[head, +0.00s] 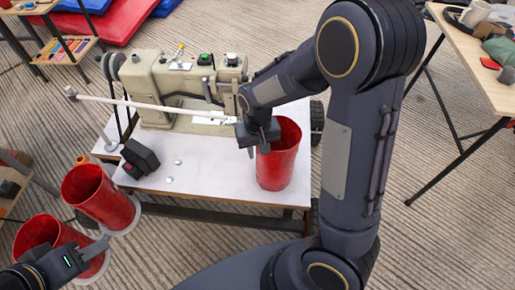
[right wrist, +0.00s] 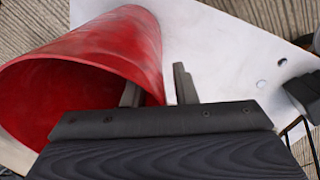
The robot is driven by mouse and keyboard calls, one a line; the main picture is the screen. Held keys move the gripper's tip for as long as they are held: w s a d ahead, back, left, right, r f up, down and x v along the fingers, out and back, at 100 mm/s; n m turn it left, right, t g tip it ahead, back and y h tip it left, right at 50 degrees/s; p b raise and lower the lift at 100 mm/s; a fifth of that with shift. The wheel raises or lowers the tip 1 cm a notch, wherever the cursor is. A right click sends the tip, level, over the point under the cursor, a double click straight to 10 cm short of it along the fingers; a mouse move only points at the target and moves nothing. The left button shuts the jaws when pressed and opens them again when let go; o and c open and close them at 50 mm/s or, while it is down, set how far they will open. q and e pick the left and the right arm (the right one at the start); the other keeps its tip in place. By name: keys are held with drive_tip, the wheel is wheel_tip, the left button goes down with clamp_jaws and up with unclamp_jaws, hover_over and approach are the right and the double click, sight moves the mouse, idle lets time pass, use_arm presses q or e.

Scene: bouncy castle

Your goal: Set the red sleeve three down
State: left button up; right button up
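Three red sleeves show in the head view; no numbers are readable on them. One red sleeve (head: 277,165) stands upright, open end up, on the white tabletop at the right. My right gripper (head: 260,141) is at its rim. In the right wrist view my right gripper (right wrist: 157,90) is open, one finger inside the sleeve (right wrist: 125,40) and one outside, with a gap between the wall and the outer finger. Two more red sleeves, a far one (head: 95,195) and a near one (head: 42,234), are at lower left. My left gripper (head: 98,249) overlaps the near one; its finger gap is unclear.
A beige sewing machine (head: 160,85) stands at the back of the white table (head: 225,170). A black block (head: 140,158) and small pale discs lie left of the sleeve. A pale rod (head: 150,105) crosses before the machine. Another table (head: 470,50) is at right.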

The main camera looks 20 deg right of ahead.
drive_tip(key=shift+r, duration=0.1)
wheel_tip(320, 180, up, 11)
drive_tip(key=p, duration=0.4)
drive_tip(key=shift+r, duration=0.45)
drive_tip(key=shift+s+r, duration=0.2)
drive_tip(key=shift+r, duration=0.1)
drive_tip(key=s+r+t+y, duration=0.2)
drive_tip(key=s+r, duration=0.1)
drive_tip(key=s, duration=0.5)
drive_tip(key=s+r+t+y, duration=0.1)
drive_tip(key=s+r+t, duration=0.2)
drive_tip(key=s, duration=0.5)
drive_tip(key=shift+s+t+y, duration=0.3)
drive_tip(key=shift+s+y, duration=0.05)
drive_tip(key=shift+y, duration=0.05)
drive_tip(key=shift+d+r, duration=0.1)
drive_tip(key=shift+r, duration=0.05)
